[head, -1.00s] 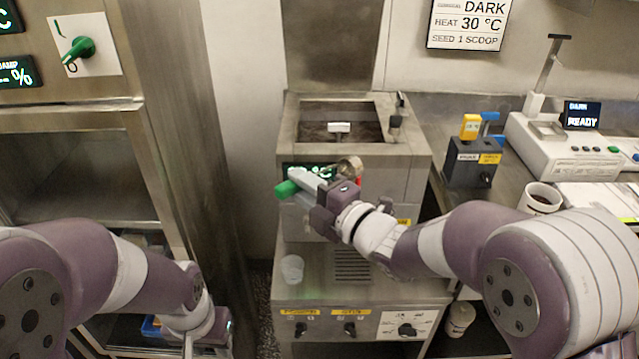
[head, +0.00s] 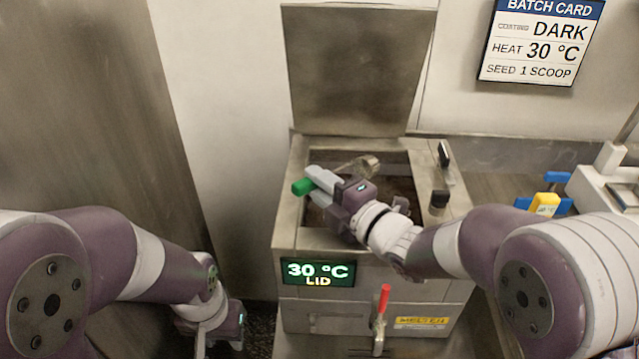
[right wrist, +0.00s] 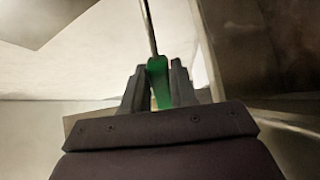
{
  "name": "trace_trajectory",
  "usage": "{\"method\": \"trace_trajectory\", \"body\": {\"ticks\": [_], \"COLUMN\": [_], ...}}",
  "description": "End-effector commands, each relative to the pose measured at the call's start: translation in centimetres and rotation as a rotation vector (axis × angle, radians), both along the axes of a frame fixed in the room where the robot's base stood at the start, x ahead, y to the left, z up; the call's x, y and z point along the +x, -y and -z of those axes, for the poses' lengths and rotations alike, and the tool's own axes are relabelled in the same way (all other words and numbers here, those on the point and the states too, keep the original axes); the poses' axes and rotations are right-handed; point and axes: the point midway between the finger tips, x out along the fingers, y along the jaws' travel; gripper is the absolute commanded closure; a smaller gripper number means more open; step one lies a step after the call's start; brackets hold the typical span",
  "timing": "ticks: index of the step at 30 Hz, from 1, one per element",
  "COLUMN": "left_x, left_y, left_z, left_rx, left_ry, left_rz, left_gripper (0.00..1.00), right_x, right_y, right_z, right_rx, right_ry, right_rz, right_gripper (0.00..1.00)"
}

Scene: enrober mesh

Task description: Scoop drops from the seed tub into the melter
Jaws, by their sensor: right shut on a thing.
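The melter (head: 285,235) is a steel box with its lid (head: 352,70) standing open behind it. Its display (head: 318,272) reads 30 °C LID. My right gripper (head: 322,182) is shut on the green handle (head: 302,187) of a scoop, over the melter's open top. The scoop's metal bowl (head: 362,166) is above the opening; I cannot tell what is in it. The right wrist view shows the green handle (right wrist: 158,82) between the fingers, with a thin metal shaft beyond. My left gripper (head: 215,335) is low at the left, its fingers mostly hidden. I cannot identify the seed tub.
A red-handled lever (head: 382,305) stands on the melter's front. A dark knob (head: 439,198) is on its right rim. Yellow and blue handles (head: 545,204) and a white device (head: 610,185) are on the right counter. A batch card (head: 540,42) hangs on the wall.

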Motion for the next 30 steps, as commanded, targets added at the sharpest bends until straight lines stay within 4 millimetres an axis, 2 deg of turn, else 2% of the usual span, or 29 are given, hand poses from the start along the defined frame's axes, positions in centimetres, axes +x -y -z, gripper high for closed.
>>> {"method": "trace_trajectory", "body": {"ticks": [5,13,24,30], "left_x": [0.0,0.1,0.2,0.2], "left_y": [0.0,0.0,0.0,0.0], "left_z": [-3.2,-11.0,-21.0,-23.9], "left_rx": [0.0,0.0,0.0,0.0], "left_ry": [0.0,0.0,0.0,0.0], "left_rz": [0.0,0.0,0.0,0.0], "left_gripper": [0.61,0.61,0.61,0.61], "right_x": [0.2,0.8,3.1,5.6], "right_y": [0.2,0.8,3.0,5.5], "right_z": [-2.0,-5.4,-9.8,-11.6], "right_rx": [0.057,0.279,0.624,0.901], "right_ry": [-0.058,-0.281,-0.626,-0.897], "right_rz": [0.001,0.005,0.01,0.012], "right_gripper": [1.0,1.0,1.0,1.0]}}
